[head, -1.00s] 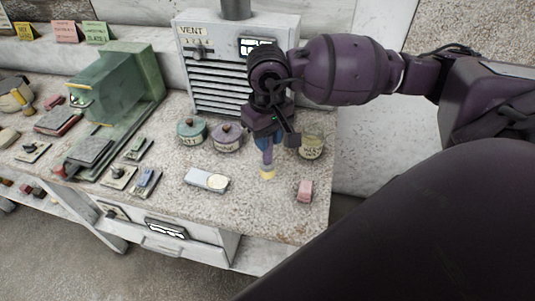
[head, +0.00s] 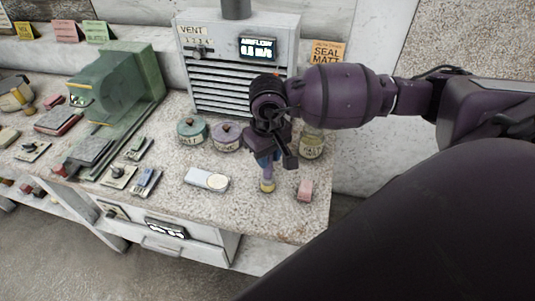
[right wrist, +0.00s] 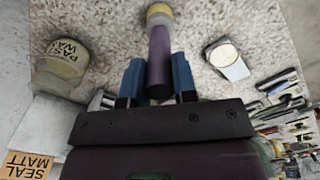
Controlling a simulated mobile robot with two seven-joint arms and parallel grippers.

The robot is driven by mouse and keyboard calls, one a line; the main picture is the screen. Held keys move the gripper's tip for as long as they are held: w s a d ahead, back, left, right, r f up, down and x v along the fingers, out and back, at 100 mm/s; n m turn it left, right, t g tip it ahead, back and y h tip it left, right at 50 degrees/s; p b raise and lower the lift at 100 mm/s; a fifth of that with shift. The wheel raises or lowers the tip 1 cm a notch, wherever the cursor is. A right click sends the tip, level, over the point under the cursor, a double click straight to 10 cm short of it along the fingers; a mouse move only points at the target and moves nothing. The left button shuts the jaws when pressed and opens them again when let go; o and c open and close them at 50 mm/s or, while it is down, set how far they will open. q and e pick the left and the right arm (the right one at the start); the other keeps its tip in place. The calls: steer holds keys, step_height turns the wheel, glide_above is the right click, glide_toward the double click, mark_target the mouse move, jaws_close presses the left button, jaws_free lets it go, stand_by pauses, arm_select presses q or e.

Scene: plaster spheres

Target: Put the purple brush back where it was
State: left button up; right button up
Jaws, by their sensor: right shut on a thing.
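The purple brush has a purple handle (right wrist: 160,55) and a pale yellow head (right wrist: 159,13). My right gripper (head: 268,160) is shut on its handle, between the blue fingers (right wrist: 158,80) in the right wrist view. In the head view the brush hangs about upright, its pale head (head: 267,187) pointing down near the bench top (head: 255,215). I cannot tell whether its tip touches the bench. The gripper hides most of the handle in the head view. My left gripper is not in view.
A vent unit (head: 215,75) stands behind.

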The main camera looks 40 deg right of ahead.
steer(key=o, duration=0.8)
steer(key=shift+o, duration=0.2)
steer(key=shift+r, duration=0.25)
step_height(320, 180, up, 12)
steer(key=shift+f, duration=0.15)
